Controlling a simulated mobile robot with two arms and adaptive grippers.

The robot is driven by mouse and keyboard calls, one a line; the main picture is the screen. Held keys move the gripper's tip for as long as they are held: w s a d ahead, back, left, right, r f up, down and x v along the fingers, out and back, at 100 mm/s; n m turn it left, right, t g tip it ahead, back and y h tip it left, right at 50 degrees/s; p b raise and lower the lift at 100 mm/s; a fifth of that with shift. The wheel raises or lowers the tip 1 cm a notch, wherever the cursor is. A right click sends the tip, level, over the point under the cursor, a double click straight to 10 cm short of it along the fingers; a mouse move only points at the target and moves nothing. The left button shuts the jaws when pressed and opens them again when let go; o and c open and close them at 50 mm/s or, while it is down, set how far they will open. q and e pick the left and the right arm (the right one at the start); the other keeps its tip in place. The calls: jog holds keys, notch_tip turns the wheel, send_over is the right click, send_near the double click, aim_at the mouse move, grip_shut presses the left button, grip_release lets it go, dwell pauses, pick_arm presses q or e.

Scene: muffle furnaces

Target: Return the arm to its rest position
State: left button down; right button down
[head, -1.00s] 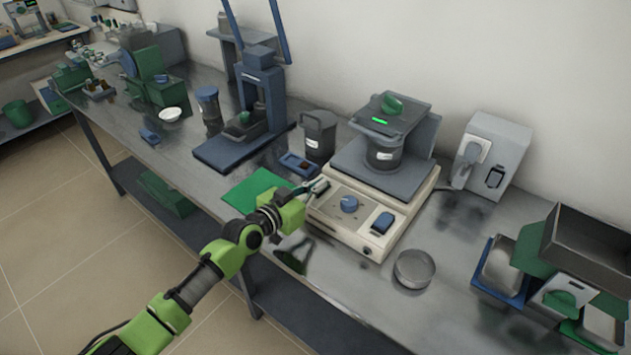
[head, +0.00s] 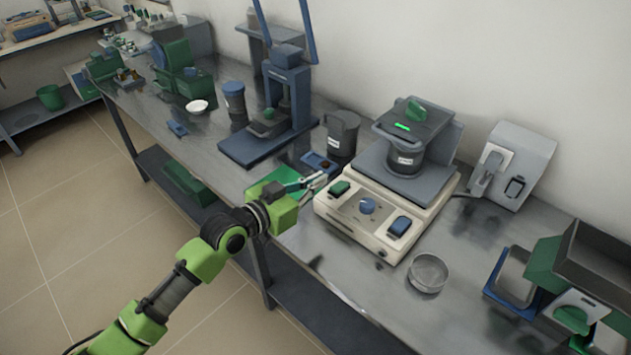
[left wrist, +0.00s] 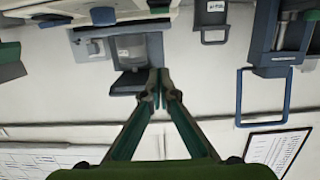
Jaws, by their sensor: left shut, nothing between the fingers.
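My left arm, green and grey, reaches in from the lower left in the head view. Its gripper (head: 312,183) is held above the front of the bench, over the green mat (head: 270,186) and just left of the cream control unit (head: 340,222). In the left wrist view the two fingers (left wrist: 158,92) meet at their tips with nothing between them. My right gripper is in neither view.
The steel bench (head: 330,265) runs along the wall. A glass dish (head: 428,272) stands right of the control unit. Dark and green trays (head: 590,262) sit at the far right. A blue press (head: 275,105) and a dark lidded container (head: 341,132) stand behind the gripper.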

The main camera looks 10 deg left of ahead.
pick_arm(q)
jog(key=shift+s+a+r, duration=0.1)
jog(key=shift+s+a, duration=0.05)
dwell(0.4)
